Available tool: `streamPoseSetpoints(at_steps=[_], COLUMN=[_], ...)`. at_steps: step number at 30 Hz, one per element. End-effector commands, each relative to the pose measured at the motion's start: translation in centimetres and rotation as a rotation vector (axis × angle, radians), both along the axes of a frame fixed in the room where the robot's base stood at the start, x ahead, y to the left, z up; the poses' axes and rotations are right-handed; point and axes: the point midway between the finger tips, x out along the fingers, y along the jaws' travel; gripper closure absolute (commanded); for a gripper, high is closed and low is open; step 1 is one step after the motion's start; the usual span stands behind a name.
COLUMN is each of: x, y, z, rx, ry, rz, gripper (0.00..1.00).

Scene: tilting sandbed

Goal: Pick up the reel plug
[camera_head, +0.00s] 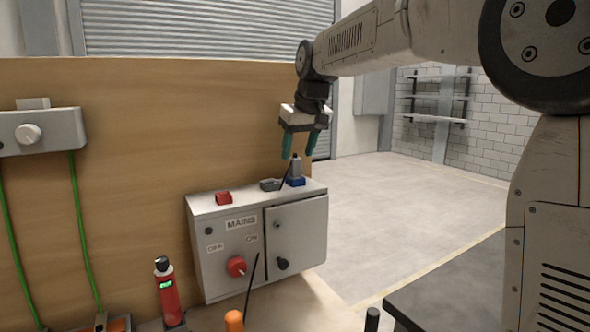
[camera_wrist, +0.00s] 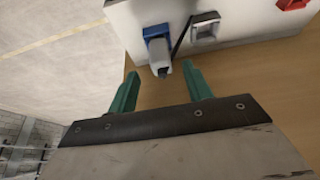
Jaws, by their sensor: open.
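A grey plug (camera_head: 296,167), which looks like the reel plug, stands upright in a blue socket (camera_head: 296,182) on top of the grey mains box. In the wrist view the plug (camera_wrist: 160,55) points towards the camera from the blue socket (camera_wrist: 156,31). My gripper (camera_head: 300,148) is open and empty, its green fingers pointing down just above the plug. In the wrist view the plug's end shows between the fingertips (camera_wrist: 161,75), nearer the right one. I cannot tell whether they touch it.
The mains box (camera_head: 222,262) carries a red socket (camera_head: 223,198), a grey socket (camera_head: 270,185) and a red knob (camera_head: 237,266). A thin black cable (camera_wrist: 182,36) runs beside the plug. A wooden panel (camera_head: 150,130) stands behind; open floor (camera_head: 400,215) lies right.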

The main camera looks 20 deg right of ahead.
Motion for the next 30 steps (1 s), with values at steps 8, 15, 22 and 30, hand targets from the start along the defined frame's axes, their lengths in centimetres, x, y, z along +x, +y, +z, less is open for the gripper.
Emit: streamPoseSetpoints(at_steps=[8, 15, 22, 30], x=[1.2, 1.2, 1.2, 1.2], y=[0.5, 0.4, 0.4, 0.4], z=[-3.2, -3.3, -3.3, -3.2], rx=[0.0, 0.0, 0.0, 0.0], ry=[0.003, 0.002, 0.002, 0.001], rz=[-0.001, -0.001, -0.001, -0.001], gripper=[0.5, 0.5, 1.0, 1.0])
